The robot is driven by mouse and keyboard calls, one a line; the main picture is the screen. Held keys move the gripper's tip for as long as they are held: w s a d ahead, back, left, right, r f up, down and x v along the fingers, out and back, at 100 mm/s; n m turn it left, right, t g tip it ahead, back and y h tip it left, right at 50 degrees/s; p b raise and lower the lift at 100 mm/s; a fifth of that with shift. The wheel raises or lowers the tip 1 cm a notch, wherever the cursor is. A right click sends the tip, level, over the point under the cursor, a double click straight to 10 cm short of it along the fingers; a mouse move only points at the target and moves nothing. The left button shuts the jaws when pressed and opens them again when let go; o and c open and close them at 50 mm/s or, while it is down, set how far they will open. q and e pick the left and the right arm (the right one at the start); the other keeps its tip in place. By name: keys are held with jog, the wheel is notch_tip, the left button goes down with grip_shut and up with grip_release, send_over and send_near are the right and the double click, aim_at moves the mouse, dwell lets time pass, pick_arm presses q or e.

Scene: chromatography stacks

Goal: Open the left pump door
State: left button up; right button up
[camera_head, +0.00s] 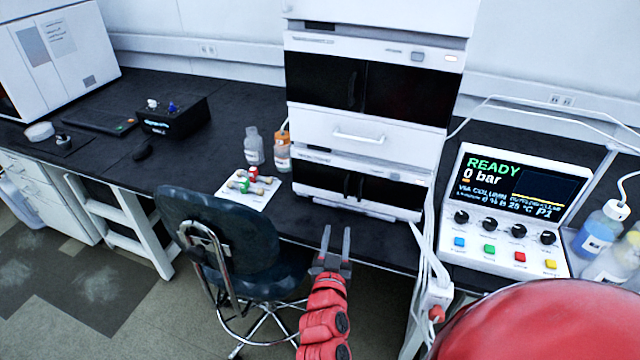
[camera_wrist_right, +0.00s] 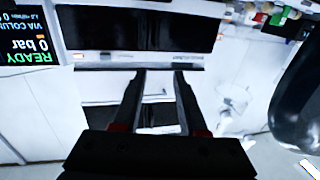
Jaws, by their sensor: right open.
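The lower unit of the white stack has two dark doors side by side, both looking shut. The left door (camera_head: 318,178) has an upright dark handle (camera_head: 347,186) at its right edge, beside the handle of the right door (camera_head: 390,192). My right gripper (camera_head: 336,230) is open and empty, in front of and below this unit, apart from the doors. The right wrist view is upside down; the open fingers (camera_wrist_right: 160,75) point toward a pale ledge (camera_wrist_right: 140,60) under dark doors (camera_wrist_right: 95,28). My left gripper is in neither view.
An upper unit (camera_head: 405,95) with dark doors and a white drawer (camera_head: 365,136) stand above. Bottles (camera_head: 254,146) and a white tray (camera_head: 247,203) are to the left. A control panel (camera_head: 515,208) stands right. A chair (camera_head: 222,228) stands left of my right arm.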

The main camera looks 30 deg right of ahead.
jog(key=p, duration=0.4)
send_near(346, 185)
jog(key=x, duration=0.9)
jog(key=shift+c, duration=0.2)
grip_shut()
jog(key=shift+a, duration=0.15)
dwell(0.6)
